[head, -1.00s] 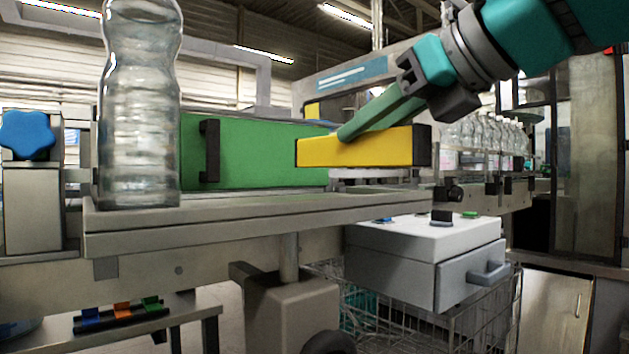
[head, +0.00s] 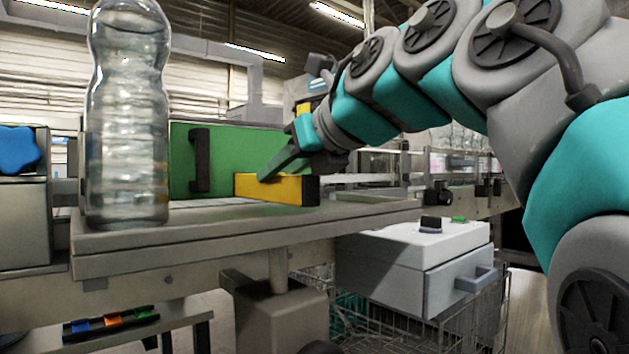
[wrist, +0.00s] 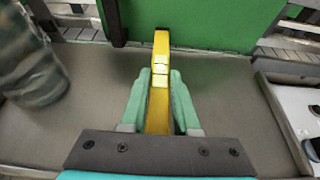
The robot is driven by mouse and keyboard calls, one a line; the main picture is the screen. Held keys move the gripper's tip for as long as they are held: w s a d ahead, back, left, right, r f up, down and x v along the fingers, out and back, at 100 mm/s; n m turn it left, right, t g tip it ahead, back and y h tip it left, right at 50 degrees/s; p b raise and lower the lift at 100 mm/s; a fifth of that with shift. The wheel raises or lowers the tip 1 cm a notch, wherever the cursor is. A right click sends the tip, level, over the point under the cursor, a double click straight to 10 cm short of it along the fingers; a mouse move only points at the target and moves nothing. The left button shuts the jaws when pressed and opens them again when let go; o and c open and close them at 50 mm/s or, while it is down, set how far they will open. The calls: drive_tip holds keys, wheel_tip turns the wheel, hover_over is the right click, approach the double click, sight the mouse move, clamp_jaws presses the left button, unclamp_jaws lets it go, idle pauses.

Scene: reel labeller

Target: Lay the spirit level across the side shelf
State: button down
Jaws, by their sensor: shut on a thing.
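The spirit level (head: 270,188) is a yellow bar with a black end cap. My gripper (head: 268,174) is shut on it from above; in the wrist view both green fingers (wrist: 158,92) press its sides. The level (wrist: 161,62) points lengthwise from my gripper toward the green panel in the wrist view. The side shelf (head: 230,236) is a grey slab in front of the panel, and its grey top (wrist: 222,95) lies below the level. The level is low over the shelf; I cannot tell if it touches. Its near end is hidden in the wrist view.
A clear bottle (head: 127,125) stands on the shelf's left end and shows blurred in the wrist view (wrist: 32,62). The green panel (head: 225,150) with a black handle rises behind. A white box (head: 415,245) is lower right. The shelf between bottle and level is clear.

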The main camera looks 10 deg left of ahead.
drive_tip(key=shift+f, duration=0.65)
drive_tip(key=shift+f, duration=0.15)
drive_tip(key=c, duration=0.7)
unclamp_jaws()
drive_tip(key=shift+o, duration=0.2)
drive_tip(key=shift+r, duration=0.25)
drive_tip(key=b+v, duration=0.1)
drive_tip(key=v, duration=1.1)
drive_tip(key=shift+s+f, duration=0.1)
